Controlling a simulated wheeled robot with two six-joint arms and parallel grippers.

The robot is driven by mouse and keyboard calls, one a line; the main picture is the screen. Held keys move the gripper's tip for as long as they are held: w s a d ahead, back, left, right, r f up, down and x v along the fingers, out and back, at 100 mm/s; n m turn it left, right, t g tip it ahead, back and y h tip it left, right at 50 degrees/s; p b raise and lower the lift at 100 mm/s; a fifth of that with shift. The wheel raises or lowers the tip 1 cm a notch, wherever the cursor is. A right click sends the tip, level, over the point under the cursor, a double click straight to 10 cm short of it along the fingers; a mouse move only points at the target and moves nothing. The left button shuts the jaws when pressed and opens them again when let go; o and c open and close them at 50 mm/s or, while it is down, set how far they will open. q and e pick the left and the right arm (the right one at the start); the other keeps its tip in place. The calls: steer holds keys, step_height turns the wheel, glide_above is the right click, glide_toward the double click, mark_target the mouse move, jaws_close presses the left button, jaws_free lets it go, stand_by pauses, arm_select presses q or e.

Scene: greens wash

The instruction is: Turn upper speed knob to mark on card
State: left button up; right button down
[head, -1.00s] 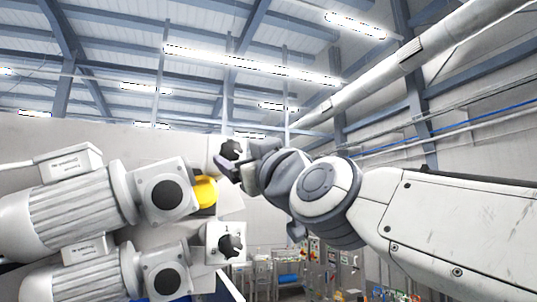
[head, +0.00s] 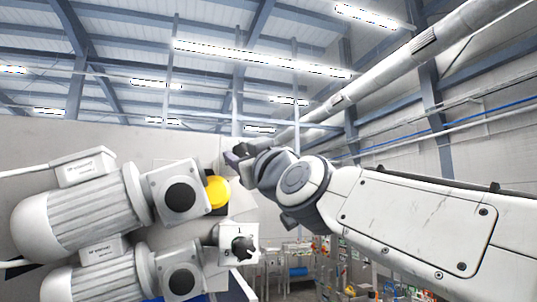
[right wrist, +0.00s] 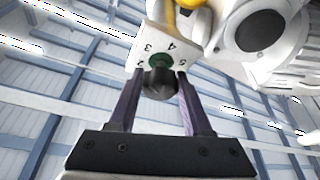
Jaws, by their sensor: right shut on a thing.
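The upper speed knob (right wrist: 159,84) is black and sits on a white dial plate (right wrist: 150,44) with printed numbers; 2, 3, 4 and 5 show in the right wrist view. A green patch shows behind the knob. My right gripper (right wrist: 157,78) has one finger on each side of the knob and is shut on it. In the head view my right gripper (head: 240,160) covers most of the upper knob. The lower knob (head: 242,247), also black, sits on its own white plate below. I cannot make out a card with a mark. My left gripper is not in view.
Two ribbed grey motors (head: 82,212) with black round caps stand at the left, one above the other. A yellow round part (head: 217,192) lies just left of and below my right gripper. A pale wall panel (head: 25,150) stands behind the motors.

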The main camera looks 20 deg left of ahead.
steer(key=shift+m+t+h, duration=0.3)
steer(key=shift+m, duration=0.5)
steer(key=m+t+h, duration=0.1)
steer(key=m, duration=0.2)
steer(key=m+t+h, duration=0.1)
steer(key=m, duration=0.2)
steer(key=shift+a+f+m+h, duration=0.1)
steer(key=shift+a+m+h, duration=0.05)
steer(key=shift+m+h, duration=0.2)
steer(key=m+h, duration=0.2)
steer(key=m, duration=0.2)
steer(key=m+t+h, duration=0.1)
steer(key=m+h, duration=0.1)
steer(key=m, duration=0.2)
steer(key=shift+m, duration=0.25)
steer(key=shift+m+h, duration=0.25)
steer(key=shift+m, duration=0.05)
steer(key=shift+c, duration=1.6)
jaws_free()
